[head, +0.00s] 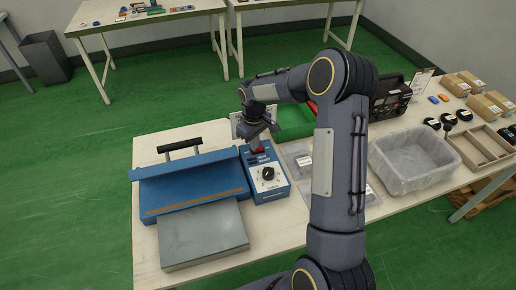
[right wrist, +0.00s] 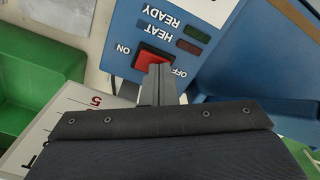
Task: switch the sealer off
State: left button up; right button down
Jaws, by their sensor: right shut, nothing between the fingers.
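The blue sealer (head: 190,185) stands on the left of the table, with its blue control box (head: 270,190) on its right side. The red rocker switch (right wrist: 147,57) sits on that box between the printed words ON and OFF, which appear upside down in the right wrist view. My right gripper (right wrist: 160,68) is shut and empty. Its fingertips are at the switch's OFF end and cover part of it; I cannot tell whether they press it. In the head view the right gripper (head: 258,146) is over the back of the box. My left gripper is not in view.
The HEAT and READY lamps (right wrist: 193,40) look dark. A green bin (head: 293,122) stands behind the box. A grey tub (head: 412,160), a wooden tray (head: 482,148) and several small boxes are farther right. A metal plate (head: 203,235) is at the sealer's front.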

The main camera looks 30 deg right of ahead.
jog(key=shift+r+p, duration=2.35)
jog(key=shift+r, duration=1.1)
